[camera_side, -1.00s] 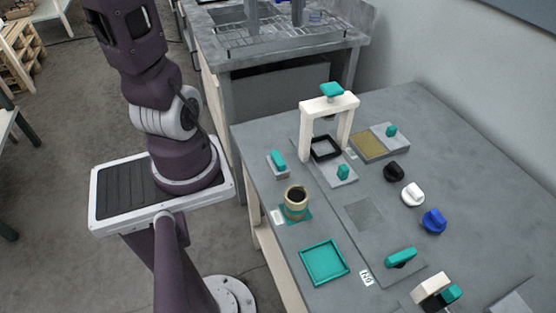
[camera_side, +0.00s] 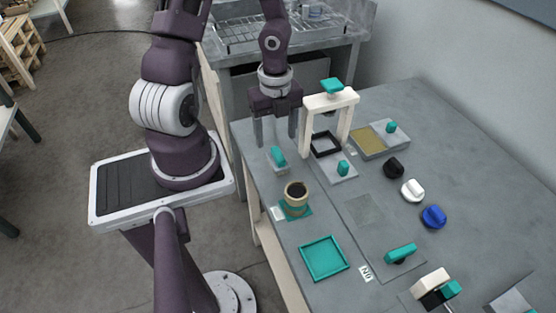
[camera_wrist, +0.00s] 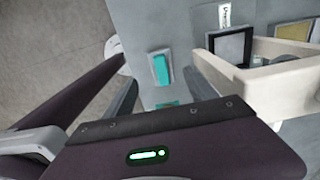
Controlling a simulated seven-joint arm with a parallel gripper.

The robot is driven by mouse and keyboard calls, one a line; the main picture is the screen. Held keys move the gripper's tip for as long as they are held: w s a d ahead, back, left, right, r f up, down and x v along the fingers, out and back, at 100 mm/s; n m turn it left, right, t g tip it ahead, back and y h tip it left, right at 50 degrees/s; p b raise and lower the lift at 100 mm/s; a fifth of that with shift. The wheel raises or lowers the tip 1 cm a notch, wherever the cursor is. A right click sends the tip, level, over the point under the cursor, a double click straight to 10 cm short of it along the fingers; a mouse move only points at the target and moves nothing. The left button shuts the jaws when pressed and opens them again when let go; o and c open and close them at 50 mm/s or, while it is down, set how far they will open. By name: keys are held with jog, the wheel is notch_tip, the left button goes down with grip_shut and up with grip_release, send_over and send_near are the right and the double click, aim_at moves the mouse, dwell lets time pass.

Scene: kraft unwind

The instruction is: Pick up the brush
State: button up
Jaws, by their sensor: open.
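A small teal-handled piece on a pale grey base, which looks like the brush (camera_side: 278,156), lies near the table's left edge. It also shows in the wrist view as the brush (camera_wrist: 161,70), between the finger lines. My gripper (camera_side: 276,142) is open and points down, its two fingers on either side of the teal handle in the side view. Its fingers also show in the wrist view (camera_wrist: 160,80), with nothing held between them. The exact height of the fingertips above the brush cannot be told.
A white arch (camera_side: 330,102) with a teal top stands close to the right of my gripper. A tan cup (camera_side: 296,192) stands in front of the brush, and a teal tray (camera_side: 324,258) lies nearer. Black, white and blue knobs (camera_side: 433,216) sit to the right.

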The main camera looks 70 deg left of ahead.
aim_at(278, 154)
jog(key=shift+f, duration=1.6)
jog(key=shift+s+d+f, duration=0.1)
jog(key=shift+d+f, duration=0.1)
jog(key=shift+f, duration=0.35)
jog(key=shift+d+f, duration=0.2)
jog(key=shift+f, duration=0.3)
jog(key=shift+w+f, duration=0.25)
jog(key=shift+f, duration=0.1)
jog(key=shift+s+f, duration=0.1)
jog(key=shift+f, duration=0.55)
jog(key=shift+a+f, duration=0.1)
jog(key=shift+f, duration=0.3)
grip_shut()
